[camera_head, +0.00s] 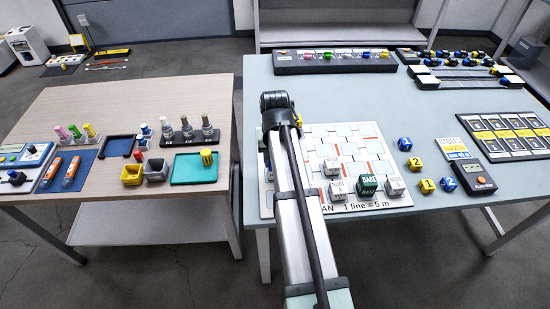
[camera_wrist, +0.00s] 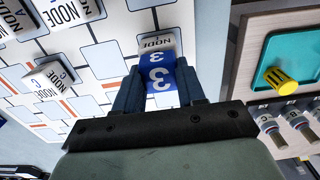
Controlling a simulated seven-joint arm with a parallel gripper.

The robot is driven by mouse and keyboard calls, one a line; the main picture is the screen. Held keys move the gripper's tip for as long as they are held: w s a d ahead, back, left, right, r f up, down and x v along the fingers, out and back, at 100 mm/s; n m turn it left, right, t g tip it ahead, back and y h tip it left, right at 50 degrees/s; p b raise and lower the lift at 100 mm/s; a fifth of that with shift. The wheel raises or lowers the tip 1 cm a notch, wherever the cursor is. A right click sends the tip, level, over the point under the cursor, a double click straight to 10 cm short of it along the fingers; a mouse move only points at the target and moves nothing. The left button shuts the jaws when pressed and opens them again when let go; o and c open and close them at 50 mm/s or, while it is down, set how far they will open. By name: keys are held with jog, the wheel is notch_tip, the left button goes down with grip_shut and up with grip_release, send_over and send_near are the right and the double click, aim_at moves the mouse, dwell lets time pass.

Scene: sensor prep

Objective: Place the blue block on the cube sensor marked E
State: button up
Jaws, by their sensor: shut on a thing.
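My gripper (camera_wrist: 158,92) shows in the wrist view, its two dark blue fingers closed on the sides of a blue block (camera_wrist: 160,78) marked 3. A white cube sensor (camera_wrist: 157,42) with NODE on its face is right by the block's far side. Its letter is hidden, and I cannot tell whether block and cube touch. Another white cube sensor (camera_wrist: 48,80), marked C, stands to the left on the printed floor-plan board (camera_wrist: 105,58). In the head view my arm hides the gripper and the held block.
In the head view, a green BASE cube (camera_head: 368,186) and a NODE A cube (camera_head: 338,188) stand near the board's front edge. Loose blue (camera_head: 404,144) and yellow (camera_head: 415,164) blocks lie right of the board. A teal tray (camera_head: 190,170) is on the left table.

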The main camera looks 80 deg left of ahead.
jog(key=shift+f, duration=0.15)
jog(key=o, duration=1)
jog(key=shift+o, duration=0.2)
notch_tip(320, 180, up, 12)
jog(key=shift+r, duration=0.2)
